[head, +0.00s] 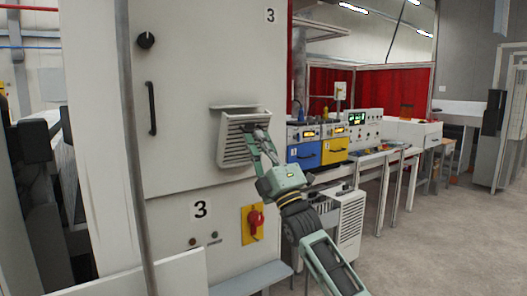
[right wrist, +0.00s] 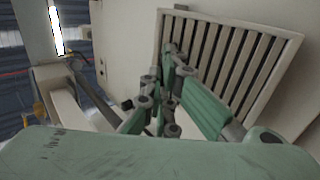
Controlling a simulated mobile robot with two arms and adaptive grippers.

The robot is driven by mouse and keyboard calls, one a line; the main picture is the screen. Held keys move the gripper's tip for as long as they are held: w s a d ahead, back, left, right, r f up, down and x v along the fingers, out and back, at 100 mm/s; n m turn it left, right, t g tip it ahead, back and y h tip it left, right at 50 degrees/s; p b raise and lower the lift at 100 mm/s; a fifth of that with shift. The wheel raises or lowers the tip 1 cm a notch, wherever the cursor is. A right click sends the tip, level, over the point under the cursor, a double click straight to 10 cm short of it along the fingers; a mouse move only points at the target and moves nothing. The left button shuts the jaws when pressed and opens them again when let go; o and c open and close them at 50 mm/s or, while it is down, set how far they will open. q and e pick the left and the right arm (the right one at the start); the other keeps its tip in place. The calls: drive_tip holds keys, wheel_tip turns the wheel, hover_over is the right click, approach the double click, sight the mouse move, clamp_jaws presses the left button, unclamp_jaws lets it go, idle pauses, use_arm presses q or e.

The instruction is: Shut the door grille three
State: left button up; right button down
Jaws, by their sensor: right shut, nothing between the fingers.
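The door grille (head: 240,143) is a slatted light-grey flap on the front of the large grey cabinet marked 3. It leans outward from the panel, its upper edge standing off below a small ledge. My right gripper (head: 258,131) is shut and empty, with its fingertips at the upper right part of the grille. The slats of the grille (right wrist: 222,52) also fill the upper right of the right wrist view, close to the fingers of my right gripper (right wrist: 170,62). I cannot tell whether the fingertips touch it. My left gripper is not in view.
The cabinet door has a black handle (head: 152,108) and a black knob (head: 146,40). A red rotary switch on a yellow plate (head: 252,223) sits below the grille. A bench with blue and yellow instruments (head: 305,153) stands to the right. Open floor (head: 450,240) lies at the lower right.

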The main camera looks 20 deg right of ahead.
sight(253, 128)
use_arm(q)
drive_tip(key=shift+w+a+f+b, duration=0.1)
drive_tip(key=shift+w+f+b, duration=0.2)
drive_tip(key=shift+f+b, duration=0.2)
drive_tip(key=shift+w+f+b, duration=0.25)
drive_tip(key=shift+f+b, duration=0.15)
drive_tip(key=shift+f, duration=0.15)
use_arm(e)
drive_tip(key=shift+w+f+x, duration=0.1)
drive_tip(key=shift+x, duration=1.05)
drive_tip(key=shift+w+f+x, duration=0.15)
drive_tip(key=shift+x, duration=0.95)
drive_tip(key=shift+a+r, duration=0.1)
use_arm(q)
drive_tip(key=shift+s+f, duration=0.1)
